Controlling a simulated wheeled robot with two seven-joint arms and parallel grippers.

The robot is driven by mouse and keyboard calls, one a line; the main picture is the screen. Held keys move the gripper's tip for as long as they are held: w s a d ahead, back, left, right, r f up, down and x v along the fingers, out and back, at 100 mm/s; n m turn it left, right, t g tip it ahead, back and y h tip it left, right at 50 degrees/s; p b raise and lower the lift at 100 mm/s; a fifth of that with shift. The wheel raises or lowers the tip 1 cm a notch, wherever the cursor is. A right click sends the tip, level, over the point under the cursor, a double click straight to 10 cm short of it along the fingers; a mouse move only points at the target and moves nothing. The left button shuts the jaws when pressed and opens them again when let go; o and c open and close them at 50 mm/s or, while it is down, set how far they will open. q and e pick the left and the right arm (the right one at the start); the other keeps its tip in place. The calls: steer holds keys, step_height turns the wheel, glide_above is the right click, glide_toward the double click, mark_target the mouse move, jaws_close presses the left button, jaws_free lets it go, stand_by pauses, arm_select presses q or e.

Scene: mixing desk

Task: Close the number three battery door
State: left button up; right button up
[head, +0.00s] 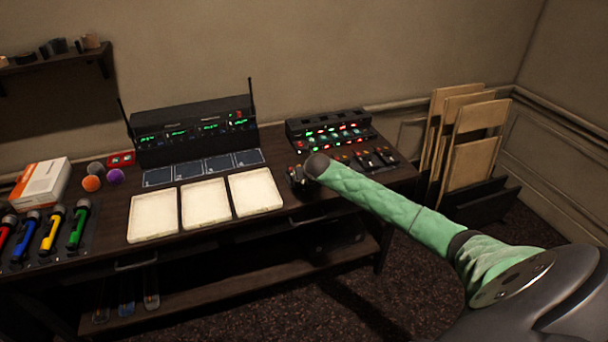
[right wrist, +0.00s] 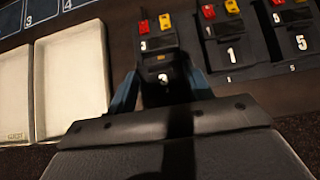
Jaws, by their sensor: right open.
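A black battery pack (right wrist: 158,42) with a red and a yellow plug on top sits at the left of a row of packs in the right wrist view. Its black door (right wrist: 163,78) faces my gripper and bears a white digit that is partly hidden and hard to read. I cannot tell how far this door stands open. My right gripper (right wrist: 160,92) is open, its blue fingers on either side of the door. Whether they touch it is unclear. In the head view my right gripper (head: 302,178) is at the row's left end, mostly hidden by my green-sleeved arm.
Packs marked 1 (right wrist: 231,52) and 5 (right wrist: 301,42) stand to the right. White trays (head: 205,202) lie close on the left. A black rack unit with lights (head: 328,127) stands behind. Microphones (head: 53,228) lie at the far left. Folded wooden chairs (head: 472,165) stand right of the desk.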

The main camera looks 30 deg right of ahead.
steer(key=shift+c, duration=0.2)
steer(key=c, duration=0.9)
arm_select(q)
steer(key=shift+a, duration=0.1)
arm_select(e)
steer(key=shift+c, duration=0.2)
